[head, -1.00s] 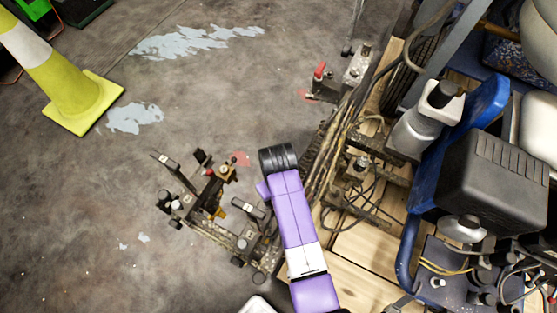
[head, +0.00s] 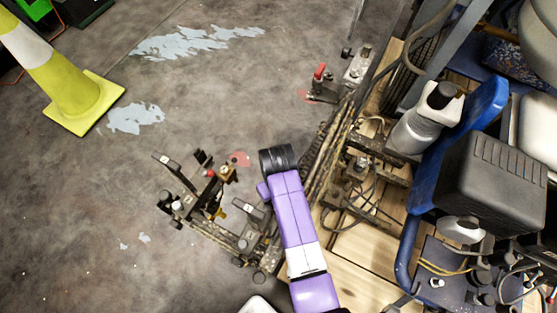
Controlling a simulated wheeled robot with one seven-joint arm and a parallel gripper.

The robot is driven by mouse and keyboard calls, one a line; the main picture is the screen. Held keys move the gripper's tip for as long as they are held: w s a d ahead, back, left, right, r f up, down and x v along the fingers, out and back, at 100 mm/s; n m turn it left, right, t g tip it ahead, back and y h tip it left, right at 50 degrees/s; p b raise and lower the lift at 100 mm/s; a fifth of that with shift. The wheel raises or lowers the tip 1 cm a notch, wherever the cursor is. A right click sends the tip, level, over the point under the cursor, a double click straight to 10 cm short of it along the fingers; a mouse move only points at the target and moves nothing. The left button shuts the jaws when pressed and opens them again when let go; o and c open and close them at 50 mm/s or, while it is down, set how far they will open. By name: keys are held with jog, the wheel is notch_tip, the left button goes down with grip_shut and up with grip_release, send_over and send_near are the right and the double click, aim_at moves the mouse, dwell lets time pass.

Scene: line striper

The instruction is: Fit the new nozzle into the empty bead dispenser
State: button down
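My purple arm (head: 290,215) reaches up from the bottom centre and ends in a black ribbed part (head: 278,159). No gripper fingers show, so whether they are open or hold anything is hidden. A black, dirty carriage (head: 205,197) with several upright fittings stands on the floor left of my arm. Another fitting with a red top (head: 319,73) stands farther up, beside the machine. I cannot tell which of these is the empty bead dispenser. I cannot make out the new nozzle.
The line striper's wooden deck (head: 352,265) fills the right, with hoses, a grey-white bottle (head: 424,121), a blue frame (head: 482,105) and a dark grey box (head: 492,183). A yellow cone (head: 62,75) stands upper left. The floor (head: 80,220) at left is mostly clear.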

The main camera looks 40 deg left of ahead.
jog(key=shift+f, duration=0.4)
dwell(1.1)
jog(key=shift+r+p, duration=0.4)
jog(key=shift+p, duration=0.1)
dwell(0.7)
jog(key=shift+f, duration=0.3)
dwell(0.5)
jog(key=shift+r+p, duration=0.3)
jog(key=shift+p, duration=0.2)
dwell(2.0)
jog(key=c, duration=0.8)
grip_release()
jog(key=shift+s, duration=0.1)
jog(key=shift+r, duration=0.1)
jog(key=shift+s+r+p, duration=0.1)
jog(key=shift+r+p, duration=3.3)
jog(key=shift+p, duration=0.2)
